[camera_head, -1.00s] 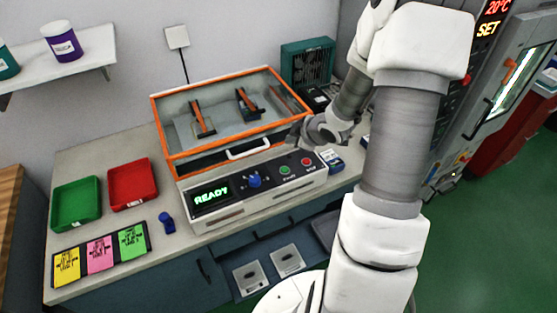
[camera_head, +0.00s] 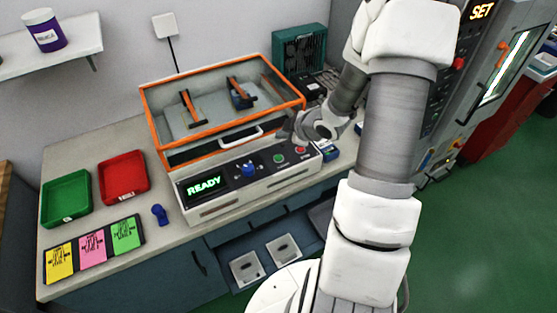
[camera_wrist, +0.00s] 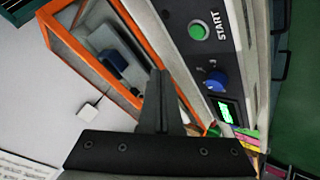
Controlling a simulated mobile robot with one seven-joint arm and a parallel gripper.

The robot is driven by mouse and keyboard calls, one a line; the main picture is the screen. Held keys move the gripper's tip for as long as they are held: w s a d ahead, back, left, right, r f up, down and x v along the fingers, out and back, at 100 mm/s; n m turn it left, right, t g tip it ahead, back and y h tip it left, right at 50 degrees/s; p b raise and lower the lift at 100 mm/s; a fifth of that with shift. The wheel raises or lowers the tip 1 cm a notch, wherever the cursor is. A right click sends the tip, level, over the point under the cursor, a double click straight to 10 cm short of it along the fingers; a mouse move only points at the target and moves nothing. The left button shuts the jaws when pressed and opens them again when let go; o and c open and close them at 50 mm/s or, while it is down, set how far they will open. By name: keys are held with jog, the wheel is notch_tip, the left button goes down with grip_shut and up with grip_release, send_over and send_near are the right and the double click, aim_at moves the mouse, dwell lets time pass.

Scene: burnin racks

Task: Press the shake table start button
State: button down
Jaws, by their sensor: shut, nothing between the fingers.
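The shake table is an orange-framed clear box (camera_head: 203,125) with a control panel (camera_head: 222,200) along its front. Its green start button (camera_head: 279,158) sits right of the blue knob (camera_head: 248,169) and left of the red button (camera_head: 300,150). The display (camera_head: 202,187) reads READY. In the wrist view the green button (camera_wrist: 198,31) is labelled START, with the blue knob (camera_wrist: 214,80) below it. My gripper (camera_wrist: 158,75) is shut and empty, its fingertips left of and apart from the button in that view. In the head view my gripper (camera_head: 285,135) hovers just behind the panel's button end.
A green tray (camera_head: 67,219), a red tray (camera_head: 124,197), coloured cards (camera_head: 93,246) and a small blue object (camera_head: 159,214) lie on the left of the bench. A tall grey cabinet with a SET display (camera_head: 481,11) stands at the right.

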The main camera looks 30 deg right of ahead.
aim_at(282, 159)
notch_tip(282, 159, down, 7)
jog(key=b, duration=0.5)
jog(key=shift+r, duration=0.1)
jog(key=shift+b, duration=0.3)
dwell(1.4)
jog(key=shift+f, duration=0.4)
jog(key=shift+f+b, duration=0.4)
jog(key=shift+b, duration=0.2)
dwell(0.6)
jog(key=shift+r+p, duration=0.8)
jog(key=shift+r, duration=0.05)
notch_tip(282, 159, up, 5)
jog(key=p, duration=0.4)
jog(key=shift+p, duration=0.3)
jog(key=shift+r, duration=0.1)
